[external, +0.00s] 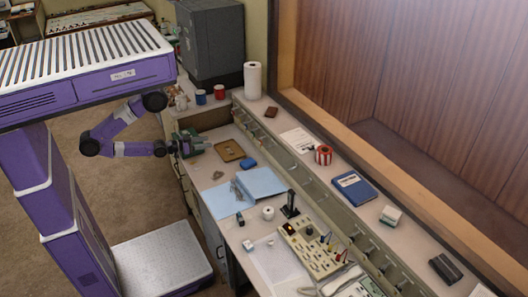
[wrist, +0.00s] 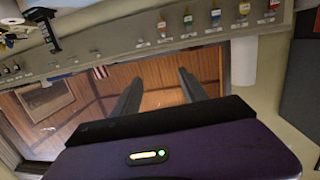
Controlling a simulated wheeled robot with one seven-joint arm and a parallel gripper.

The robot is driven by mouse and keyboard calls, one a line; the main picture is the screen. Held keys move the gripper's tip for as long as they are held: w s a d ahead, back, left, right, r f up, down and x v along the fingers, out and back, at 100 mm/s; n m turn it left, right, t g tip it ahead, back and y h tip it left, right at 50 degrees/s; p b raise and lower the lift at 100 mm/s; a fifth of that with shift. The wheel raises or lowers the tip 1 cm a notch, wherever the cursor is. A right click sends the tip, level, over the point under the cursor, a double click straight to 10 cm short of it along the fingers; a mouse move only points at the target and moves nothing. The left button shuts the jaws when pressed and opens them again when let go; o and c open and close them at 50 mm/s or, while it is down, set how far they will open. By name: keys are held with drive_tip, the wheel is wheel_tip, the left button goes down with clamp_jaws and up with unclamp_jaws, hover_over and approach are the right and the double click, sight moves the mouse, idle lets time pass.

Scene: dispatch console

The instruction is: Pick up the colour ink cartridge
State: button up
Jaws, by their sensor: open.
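I cannot make out the colour ink cartridge for sure. A small dark block (external: 240,218) stands on the desk by the blue folder (external: 258,184) in the external view, too small to identify. My gripper (external: 190,145) is at the far left end of the desk, to the left of the brown tray (external: 229,150) and apart from that block. In the wrist view my gripper (wrist: 160,75) has its two dark fingers spread, with nothing between them. That view faces the ledge and wood panelling, and shows no cartridge I can identify.
The raised ledge behind the desk holds a paper towel roll (external: 252,80), a red striped tin (external: 323,154), a blue book (external: 354,186) and a black block (external: 445,268). A black stand (external: 290,206) and a control panel (external: 312,250) crowd the desk's near part. A grey cabinet (external: 212,42) stands behind.

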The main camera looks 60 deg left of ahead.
drive_tip(key=w+d+f+m+g+h, duration=0.35)
drive_tip(key=w+d+f, duration=0.3)
drive_tip(key=d, duration=0.35)
drive_tip(key=w+d+f+m+g+h, duration=0.2)
drive_tip(key=w+d+f+h, duration=0.4)
drive_tip(key=d, duration=0.5)
drive_tip(key=m+g+h, duration=0.2)
drive_tip(key=m+g, duration=1.1)
hover_over(240, 217)
drive_tip(key=a, duration=0.3)
drive_tip(key=shift+w+f+b, duration=0.2)
drive_tip(key=shift+f+b, duration=0.05)
drive_tip(key=shift+f, duration=0.3)
drive_tip(key=shift+w+f+b, duration=0.15)
drive_tip(key=shift+f+b, duration=0.05)
drive_tip(key=shift+f, duration=0.3)
drive_tip(key=shift+s+f, duration=0.15)
drive_tip(key=shift+f, duration=2.1)
wheel_tip(240, 217, down, 2)
drive_tip(key=shift+f+p, duration=0.25)
drive_tip(key=shift+p, duration=0.1)
drive_tip(key=shift+x, duration=1.1)
drive_tip(key=shift+d+f, duration=0.25)
drive_tip(key=shift+d, duration=0.1)
